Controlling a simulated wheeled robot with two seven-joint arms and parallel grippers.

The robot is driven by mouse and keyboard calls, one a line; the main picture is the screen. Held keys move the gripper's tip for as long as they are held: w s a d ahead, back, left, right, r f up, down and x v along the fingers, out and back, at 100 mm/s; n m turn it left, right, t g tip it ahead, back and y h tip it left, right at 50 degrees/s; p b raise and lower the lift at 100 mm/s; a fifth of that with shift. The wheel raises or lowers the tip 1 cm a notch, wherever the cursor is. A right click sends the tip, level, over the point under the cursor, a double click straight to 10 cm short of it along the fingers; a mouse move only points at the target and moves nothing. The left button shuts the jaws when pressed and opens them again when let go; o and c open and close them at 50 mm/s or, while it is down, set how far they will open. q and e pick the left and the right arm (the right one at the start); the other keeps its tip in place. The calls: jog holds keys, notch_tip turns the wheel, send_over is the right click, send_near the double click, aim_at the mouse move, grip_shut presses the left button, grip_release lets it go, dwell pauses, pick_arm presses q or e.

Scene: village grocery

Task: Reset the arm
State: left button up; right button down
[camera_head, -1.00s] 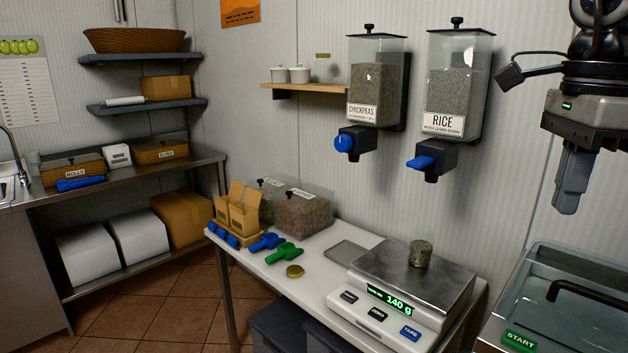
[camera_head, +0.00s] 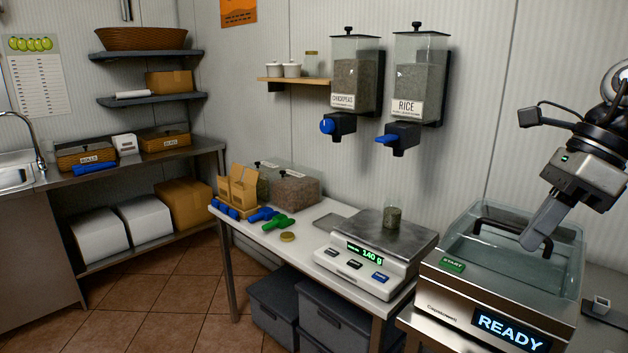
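My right gripper (camera_head: 540,236) shows at the right edge of the head view, pointing down and left. It is in front of and above the glass-lidded vacuum machine (camera_head: 456,312). Its fingers overlap in this view, so I cannot tell whether they are apart. I see nothing held in it. My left gripper is out of view. A small glass jar (camera_head: 392,216) with grey-green contents stands upright on the steel scale (camera_head: 350,272), clear of the gripper. The scale display reads 140 g.
The machine shows READY and has a black handle on its lid. Chickpeas (camera_head: 355,75) and rice (camera_head: 420,72) dispensers hang on the wall. Blue scoops (camera_head: 262,214), a green scoop (camera_head: 278,223) and a brass lid (camera_head: 287,237) lie on the white table. The floor at left is clear.

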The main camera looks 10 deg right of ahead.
notch_tip(320, 180, down, 30)
jog(key=s+a+m+t+y, duration=0.2)
jog(key=m+t, duration=1.2)
jog(key=m, duration=1.5)
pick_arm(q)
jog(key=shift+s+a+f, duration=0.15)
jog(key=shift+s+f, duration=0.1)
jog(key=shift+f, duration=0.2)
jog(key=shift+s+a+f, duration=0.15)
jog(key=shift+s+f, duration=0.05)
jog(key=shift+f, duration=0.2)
pick_arm(e)
jog(key=s+a+f+m+g+h, duration=0.4)
jog(key=s+a+f+m, duration=0.6)
jog(key=a+f+m, duration=0.3)
jog(key=a+m+g, duration=0.1)
jog(key=a+m, duration=0.1)
jog(key=shift+s+a+f+m, duration=0.15)
jog(key=shift+a+f+m, duration=0.15)
jog(key=shift+a+f, duration=0.1)
jog(key=shift+d, duration=0.15)
